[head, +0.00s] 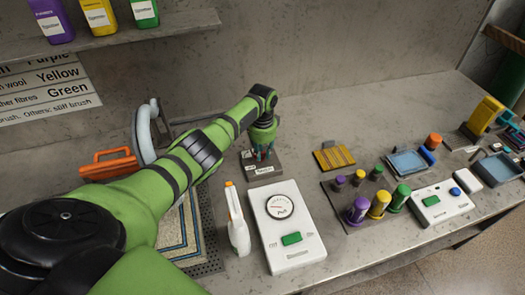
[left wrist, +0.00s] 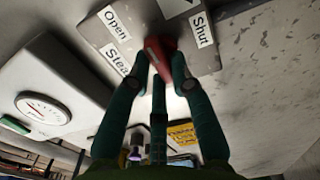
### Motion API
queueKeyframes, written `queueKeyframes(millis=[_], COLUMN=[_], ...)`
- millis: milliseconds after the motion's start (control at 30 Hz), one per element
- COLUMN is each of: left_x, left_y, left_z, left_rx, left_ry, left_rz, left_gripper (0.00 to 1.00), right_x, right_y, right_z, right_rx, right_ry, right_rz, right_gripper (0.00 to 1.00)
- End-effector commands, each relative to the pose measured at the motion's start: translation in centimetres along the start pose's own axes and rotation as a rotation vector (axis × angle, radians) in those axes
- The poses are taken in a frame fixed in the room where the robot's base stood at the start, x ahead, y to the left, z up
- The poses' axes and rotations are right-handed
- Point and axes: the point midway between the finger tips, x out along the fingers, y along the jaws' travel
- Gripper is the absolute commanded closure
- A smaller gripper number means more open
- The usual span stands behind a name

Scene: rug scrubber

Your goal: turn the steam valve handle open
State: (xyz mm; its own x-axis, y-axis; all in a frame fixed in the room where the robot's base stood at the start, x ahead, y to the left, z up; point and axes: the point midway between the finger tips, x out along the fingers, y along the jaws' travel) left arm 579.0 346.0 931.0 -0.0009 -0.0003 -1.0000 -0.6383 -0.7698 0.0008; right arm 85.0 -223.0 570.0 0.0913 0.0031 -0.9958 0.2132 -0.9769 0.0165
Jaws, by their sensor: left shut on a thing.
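The steam valve (head: 265,172) is a small grey block on the bench with white labels. In the left wrist view its plate (left wrist: 140,22) carries an "Open" label (left wrist: 115,26) at the left and a "Shut" label (left wrist: 201,29) at the right. The red handle (left wrist: 158,50) lies between these labels. My left gripper (head: 262,153) reaches down onto the valve from above. In the left wrist view its fingers (left wrist: 160,75) are shut on the red handle. The fingers hide part of the handle, so its exact angle is hard to tell. My right gripper is not in view.
A white box with a gauge (head: 295,228) and green button stands just in front of the valve. A white spray bottle (head: 237,225) stands left of it. A yellow striped piece (head: 334,156) and several capped bottles (head: 379,204) are to the right. An orange-handled tool (head: 108,164) lies left.

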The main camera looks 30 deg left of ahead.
Motion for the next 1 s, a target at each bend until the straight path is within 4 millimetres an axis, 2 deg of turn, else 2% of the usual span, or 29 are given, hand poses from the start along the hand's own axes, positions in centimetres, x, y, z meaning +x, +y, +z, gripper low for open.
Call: queueKeyframes(millis=[233,267,300,333,733,867,1000], left_x=[-0.1,-0.1,-0.1,-0.1,-0.5,-2.0,-5.0], left_y=[-0.1,-0.1,-0.1,-0.1,-0.1,-0.1,-0.2], left_z=[0.0,0.0,0.0,0.0,0.0,0.0,0.0], left_rx=[-0.004,-0.004,-0.004,-0.004,-0.001,0.0,0.0], left_ry=[0.002,0.002,0.002,0.002,0.002,0.003,0.004], left_rz=[-0.002,-0.002,-0.002,-0.002,-0.002,-0.003,-0.006], left_gripper=[1.0,0.74,0.58,0.54,0.54,0.54,0.54], right_x=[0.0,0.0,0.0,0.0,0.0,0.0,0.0], right_y=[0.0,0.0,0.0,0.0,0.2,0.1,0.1], right_z=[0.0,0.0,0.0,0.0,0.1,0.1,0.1], right_rx=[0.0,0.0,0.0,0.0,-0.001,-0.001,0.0], right_ry=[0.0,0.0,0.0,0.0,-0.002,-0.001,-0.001], right_rz=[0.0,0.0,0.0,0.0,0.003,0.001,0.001], right_gripper=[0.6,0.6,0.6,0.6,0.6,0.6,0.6])
